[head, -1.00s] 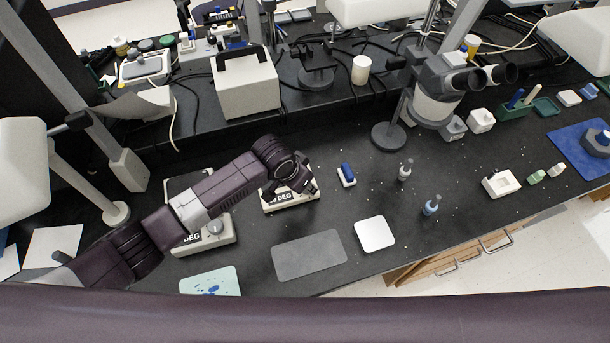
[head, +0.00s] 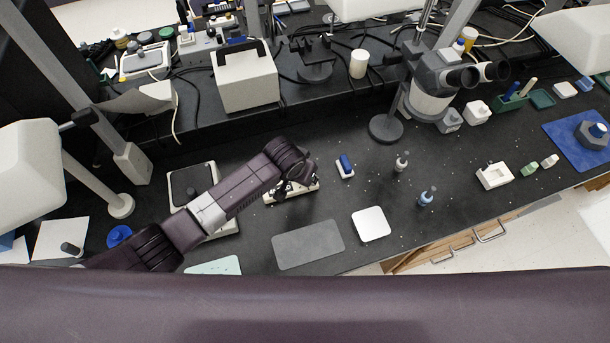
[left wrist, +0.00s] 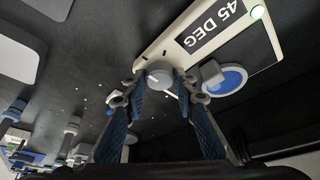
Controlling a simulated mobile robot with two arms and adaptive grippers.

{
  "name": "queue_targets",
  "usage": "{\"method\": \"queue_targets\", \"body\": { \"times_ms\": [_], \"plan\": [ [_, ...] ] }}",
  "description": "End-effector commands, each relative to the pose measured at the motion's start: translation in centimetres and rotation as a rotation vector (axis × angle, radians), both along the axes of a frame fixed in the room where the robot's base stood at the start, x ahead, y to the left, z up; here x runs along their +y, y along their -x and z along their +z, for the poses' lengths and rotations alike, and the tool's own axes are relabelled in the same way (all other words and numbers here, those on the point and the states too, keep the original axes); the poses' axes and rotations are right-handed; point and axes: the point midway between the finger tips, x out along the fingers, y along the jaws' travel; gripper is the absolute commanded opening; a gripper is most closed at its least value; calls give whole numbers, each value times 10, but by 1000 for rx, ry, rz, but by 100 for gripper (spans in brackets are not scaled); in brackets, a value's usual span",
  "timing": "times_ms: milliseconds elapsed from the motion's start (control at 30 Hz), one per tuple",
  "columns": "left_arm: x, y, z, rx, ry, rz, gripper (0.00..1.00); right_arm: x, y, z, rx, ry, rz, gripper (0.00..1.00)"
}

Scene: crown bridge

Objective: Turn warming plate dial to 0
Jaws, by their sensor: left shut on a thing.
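The warming plate (head: 283,200) is a pale box near the middle of the bench in the head view, mostly hidden by my left gripper (head: 303,182). In the left wrist view the plate (left wrist: 170,50) has a black "45 DEG" label. Its round grey dial (left wrist: 160,75) with a white mark is on the front. My left gripper (left wrist: 166,88) is shut on the dial, one blue-padded finger on each side. A blue disc (left wrist: 232,80) with a small grey round piece (left wrist: 211,73) lies on the plate top. My right gripper is not in view.
A second plate unit (head: 187,173) sits left, partly under my left arm. A blue-topped white block (head: 345,166), small bottles (head: 401,162), a white square pad (head: 371,223) and a grey mat (head: 307,244) lie to the right and front. A microscope (head: 430,95) stands behind.

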Motion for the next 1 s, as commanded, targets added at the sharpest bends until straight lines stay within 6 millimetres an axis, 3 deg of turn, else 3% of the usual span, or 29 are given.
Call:
{"method": "queue_targets", "body": {
  "times_ms": [200,567,767,1000],
  "plan": [
    [0,-1,1,-1,1,1,44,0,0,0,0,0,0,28],
    [0,1,5,-1,1,-1,44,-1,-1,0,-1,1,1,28],
    [5,9,27,-3,1,-2,44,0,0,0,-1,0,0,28],
    [12,25,69,-2,4,-1,44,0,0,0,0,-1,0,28]
  ]
}}
